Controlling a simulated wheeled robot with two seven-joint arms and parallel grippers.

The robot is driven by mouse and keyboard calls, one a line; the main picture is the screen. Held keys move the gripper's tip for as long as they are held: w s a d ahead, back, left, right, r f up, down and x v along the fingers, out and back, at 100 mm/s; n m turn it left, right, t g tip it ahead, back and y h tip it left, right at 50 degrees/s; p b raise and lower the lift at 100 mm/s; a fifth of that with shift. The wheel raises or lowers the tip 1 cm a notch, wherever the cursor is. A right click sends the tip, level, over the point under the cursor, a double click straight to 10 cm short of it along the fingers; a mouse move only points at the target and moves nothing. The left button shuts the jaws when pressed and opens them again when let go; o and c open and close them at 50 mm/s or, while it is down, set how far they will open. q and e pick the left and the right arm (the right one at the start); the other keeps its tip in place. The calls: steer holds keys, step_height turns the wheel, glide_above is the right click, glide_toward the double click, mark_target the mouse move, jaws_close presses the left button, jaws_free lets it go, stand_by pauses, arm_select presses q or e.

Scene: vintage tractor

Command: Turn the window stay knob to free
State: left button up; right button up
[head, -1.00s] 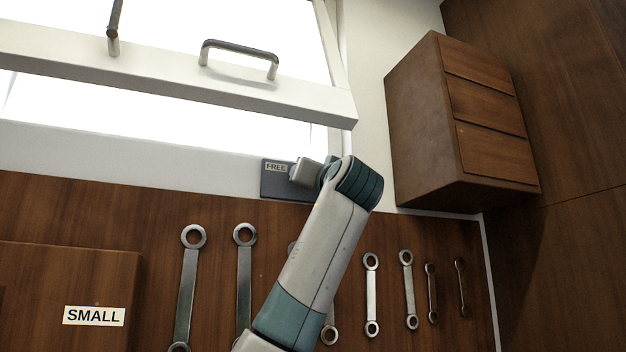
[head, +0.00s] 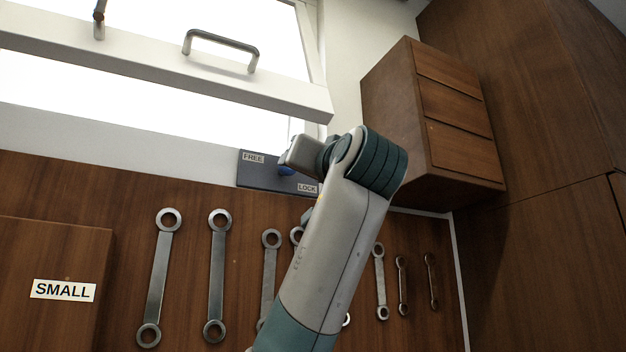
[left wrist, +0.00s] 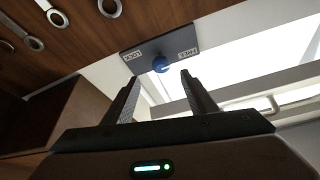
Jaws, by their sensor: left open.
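The window stay knob (left wrist: 160,65) is a small blue round knob on a dark plate (left wrist: 148,53) below the window. The plate bears a FREE label (head: 254,158) at its left and a LOCK label (head: 307,188) at its lower right in the head view. A pale mark shows on the knob, but I cannot tell which label it points at. My left gripper (left wrist: 160,77) is open, its two fingers pointing toward the knob, which appears between and beyond the tips. In the head view, my left wrist partly hides the knob (head: 287,170). My right gripper is not in view.
The white window sash (head: 160,70) with a metal handle (head: 222,48) hangs above the plate. A wooden drawer cabinet (head: 430,125) stands to the right. Several wrenches (head: 218,275) hang on the wooden panel below, beside a SMALL label (head: 63,290).

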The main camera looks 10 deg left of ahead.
arm_select(q)
steer(key=shift+b+v, duration=0.5)
steer(key=shift+v, duration=1.65)
